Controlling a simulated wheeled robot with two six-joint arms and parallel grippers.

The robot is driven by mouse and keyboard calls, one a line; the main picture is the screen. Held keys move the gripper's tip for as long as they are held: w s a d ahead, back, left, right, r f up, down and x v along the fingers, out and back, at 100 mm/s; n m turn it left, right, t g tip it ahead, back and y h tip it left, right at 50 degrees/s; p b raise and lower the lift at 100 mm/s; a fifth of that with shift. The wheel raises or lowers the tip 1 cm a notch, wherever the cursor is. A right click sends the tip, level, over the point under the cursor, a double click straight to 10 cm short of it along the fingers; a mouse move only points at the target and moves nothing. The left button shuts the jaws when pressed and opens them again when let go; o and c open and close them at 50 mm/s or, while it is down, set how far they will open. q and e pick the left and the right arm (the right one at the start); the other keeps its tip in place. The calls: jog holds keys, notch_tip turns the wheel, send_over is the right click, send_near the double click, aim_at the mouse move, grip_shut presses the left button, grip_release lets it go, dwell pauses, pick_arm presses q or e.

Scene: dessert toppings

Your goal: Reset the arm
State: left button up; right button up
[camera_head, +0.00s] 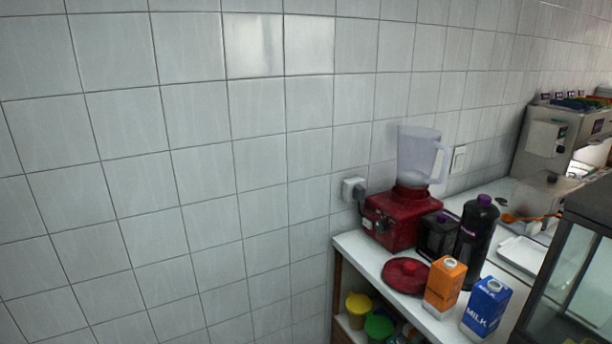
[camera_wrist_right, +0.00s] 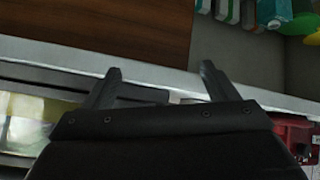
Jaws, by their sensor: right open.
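My right gripper (camera_wrist_right: 158,85) shows in the right wrist view with its two dark fingers apart. It is open and nothing is between the fingers. Behind the fingertips is a pale counter edge with a brown wooden panel beyond it. Neither of my arms shows in the head view. My left gripper is in no view.
In the head view a white counter (camera_head: 350,246) at right holds a red blender (camera_head: 396,215), a red lid (camera_head: 405,275), an orange carton (camera_head: 444,287), a blue milk carton (camera_head: 486,309) and a black bottle (camera_head: 475,240). A glass case (camera_head: 570,270) stands at far right. Tiled wall fills the left.

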jog(key=s+a+f+n+g+y, duration=0.1)
jog(key=s+a+n+y, duration=0.25)
jog(key=s, duration=0.65)
jog(key=s+a+f+n+y, duration=0.1)
jog(key=s+a+n+y, duration=0.2)
jog(key=s, duration=0.7)
notch_tip(320, 180, down, 24)
jog(key=d+n+g, duration=0.1)
jog(key=d, duration=0.2)
jog(key=s+a+f+g, duration=0.1)
jog(key=s+f, duration=1.3)
jog(key=f, duration=0.2)
jog(key=shift+s+a+f+g, duration=0.2)
jog(key=shift+s+f+g, duration=0.05)
jog(key=shift+s+g, duration=0.1)
